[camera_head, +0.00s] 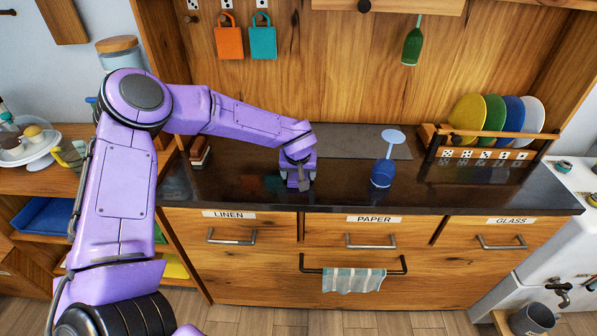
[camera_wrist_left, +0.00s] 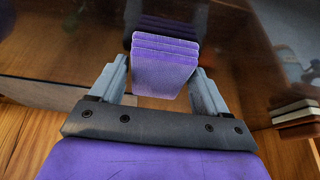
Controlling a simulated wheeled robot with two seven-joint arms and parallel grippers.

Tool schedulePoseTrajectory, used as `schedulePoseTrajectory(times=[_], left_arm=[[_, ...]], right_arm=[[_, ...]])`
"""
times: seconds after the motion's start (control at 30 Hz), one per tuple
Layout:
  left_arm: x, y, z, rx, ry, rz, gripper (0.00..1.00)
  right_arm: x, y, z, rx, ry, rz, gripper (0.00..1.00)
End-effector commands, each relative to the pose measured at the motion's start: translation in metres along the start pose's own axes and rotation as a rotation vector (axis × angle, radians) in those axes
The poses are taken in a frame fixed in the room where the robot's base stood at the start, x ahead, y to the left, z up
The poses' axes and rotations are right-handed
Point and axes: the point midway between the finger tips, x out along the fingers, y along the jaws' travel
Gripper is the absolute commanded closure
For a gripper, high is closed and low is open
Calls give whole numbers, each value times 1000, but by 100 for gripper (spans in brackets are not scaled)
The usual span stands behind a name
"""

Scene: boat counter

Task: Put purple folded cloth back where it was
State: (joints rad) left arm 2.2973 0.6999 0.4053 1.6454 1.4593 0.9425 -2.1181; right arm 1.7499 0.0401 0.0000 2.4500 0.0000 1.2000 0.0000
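The purple folded cloth (camera_wrist_left: 165,70) shows in the left wrist view as a stack of layers between the two fingers of my left gripper (camera_wrist_left: 165,85). The fingers press along its left and right sides, and its dark reflection shows in the glossy counter beyond it. In the head view my left gripper (camera_head: 298,183) points down low over the middle-left of the dark counter (camera_head: 345,187), above the gap between the LINEN and PAPER drawers. The cloth cannot be made out there. My right gripper is not in view.
A plate rack (camera_head: 490,140) is at the counter's right. A small stack (camera_head: 200,150) stands at the left end. A striped towel (camera_head: 352,280) hangs on the front rail. Orange (camera_head: 229,42) and teal (camera_head: 263,42) bags hang behind.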

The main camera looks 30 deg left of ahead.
Motion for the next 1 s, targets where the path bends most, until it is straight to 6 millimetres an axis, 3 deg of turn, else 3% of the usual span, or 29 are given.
schedulePoseTrajectory(times=[0.37,0.47,0.8,1.0], left_arm=[[-3,0,-2,-2,1,1,6],[-18,1,-2,-1,3,3,6],[-101,0,-2,-1,4,2,6],[-122,0,-1,-1,0,0,6]], right_arm=[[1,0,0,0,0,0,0],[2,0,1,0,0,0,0],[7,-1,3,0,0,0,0],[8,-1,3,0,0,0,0]])
